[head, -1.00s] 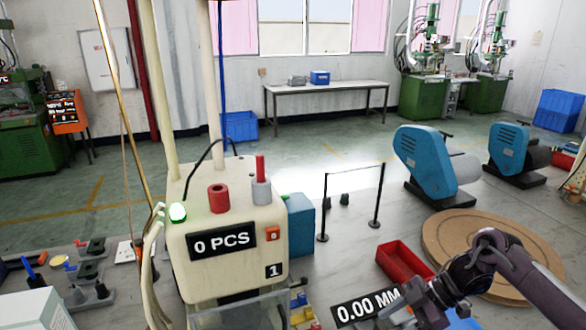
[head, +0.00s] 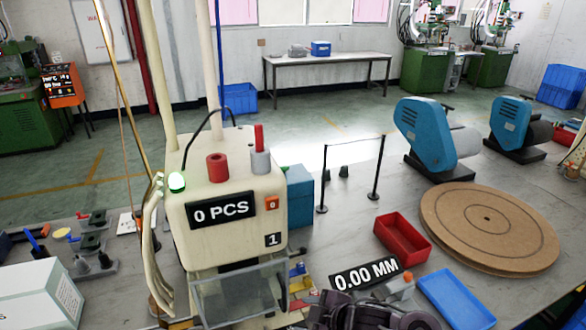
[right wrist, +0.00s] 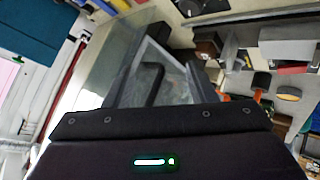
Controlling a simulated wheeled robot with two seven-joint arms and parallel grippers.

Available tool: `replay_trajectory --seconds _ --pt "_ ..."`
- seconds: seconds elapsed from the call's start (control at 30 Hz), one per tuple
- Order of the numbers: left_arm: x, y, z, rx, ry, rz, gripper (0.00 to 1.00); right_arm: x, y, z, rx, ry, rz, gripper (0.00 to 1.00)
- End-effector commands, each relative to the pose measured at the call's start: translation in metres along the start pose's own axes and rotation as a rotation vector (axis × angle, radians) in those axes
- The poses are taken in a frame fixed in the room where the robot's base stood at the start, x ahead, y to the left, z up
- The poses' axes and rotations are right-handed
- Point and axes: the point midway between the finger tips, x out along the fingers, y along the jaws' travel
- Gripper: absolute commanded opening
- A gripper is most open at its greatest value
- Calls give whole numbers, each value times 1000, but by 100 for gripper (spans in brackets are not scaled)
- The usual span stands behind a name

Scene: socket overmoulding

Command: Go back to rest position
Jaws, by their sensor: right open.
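In the right wrist view my right gripper (right wrist: 177,72) has its two dark fingers apart, with no object visible between them. A clear-walled box shows just beyond the fingers. In the head view only dark links of my right arm show at the bottom edge, right of the cream machine (head: 228,235); the fingertips cannot be made out there. My left gripper is not in the head view.
The cream machine has a transparent guard box (head: 240,295) at its front. A red tray (head: 402,238), a blue tray (head: 455,300) and a round wooden turntable (head: 490,228) lie to the right. A 0.00 MM display (head: 366,276) stands near my right arm.

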Motion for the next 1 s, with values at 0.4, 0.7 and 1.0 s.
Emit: replay_trajectory --seconds 0.4,0.7,1.0 --pt "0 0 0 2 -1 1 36 -112 -37 60 697 -393 248 51" --pt "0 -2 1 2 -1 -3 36 -174 -81 96 1005 -589 243 51" --pt "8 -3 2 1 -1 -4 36 -162 -110 133 1113 -672 219 51"
